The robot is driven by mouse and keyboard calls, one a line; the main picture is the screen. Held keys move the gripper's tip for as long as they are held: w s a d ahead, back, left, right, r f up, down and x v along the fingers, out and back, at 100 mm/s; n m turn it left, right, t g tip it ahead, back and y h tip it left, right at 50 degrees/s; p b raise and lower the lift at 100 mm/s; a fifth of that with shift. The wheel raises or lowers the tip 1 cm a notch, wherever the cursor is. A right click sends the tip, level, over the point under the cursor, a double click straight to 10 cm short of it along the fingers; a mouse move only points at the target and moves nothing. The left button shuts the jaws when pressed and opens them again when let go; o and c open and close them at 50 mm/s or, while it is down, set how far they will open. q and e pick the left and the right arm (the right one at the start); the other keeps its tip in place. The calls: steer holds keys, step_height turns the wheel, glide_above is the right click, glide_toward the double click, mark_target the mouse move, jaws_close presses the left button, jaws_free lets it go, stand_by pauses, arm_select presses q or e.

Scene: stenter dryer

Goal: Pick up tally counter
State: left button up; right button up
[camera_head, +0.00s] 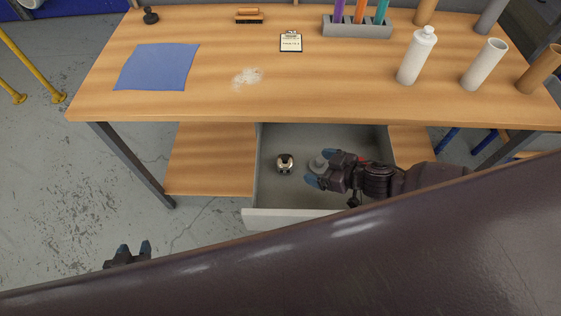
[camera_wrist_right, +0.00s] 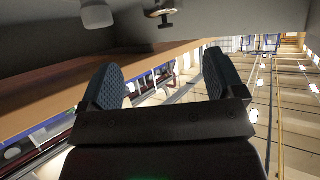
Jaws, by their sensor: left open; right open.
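The tally counter (camera_head: 285,163), a small round silver and dark thing, sits in the open drawer (camera_head: 278,212) under the table. It also seems to show at the top edge of the right wrist view (camera_wrist_right: 160,12). My right gripper (camera_head: 322,168) is open and empty over the drawer, to the right of the counter and apart from it. My left gripper (camera_head: 127,253) is open and empty low at the left, away from the table, partly hidden behind a dark surface in front.
A grey round item (camera_head: 317,163) lies in the drawer, partly hidden by my right gripper. On the table (camera_head: 210,105) are a blue cloth (camera_head: 157,67), a brush (camera_head: 249,15), a clipboard (camera_head: 291,41), a white bottle (camera_head: 417,55) and several tubes. The drawer's left part is clear.

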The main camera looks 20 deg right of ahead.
mark_target(289, 159)
steer(key=x, duration=0.5)
steer(key=w+a, duration=0.1)
steer(key=w+a+f, duration=0.1)
steer(key=a, duration=0.1)
steer(key=shift+w+a+f, duration=0.1)
steer(key=shift+w+f, duration=0.1)
steer(key=shift+w, duration=0.15)
steer(key=shift+w+a+f+b, duration=0.25)
steer(key=shift+w+a+b, duration=0.05)
steer(key=shift+w, duration=0.1)
steer(key=shift+c, duration=0.3)
steer(key=c, duration=1)
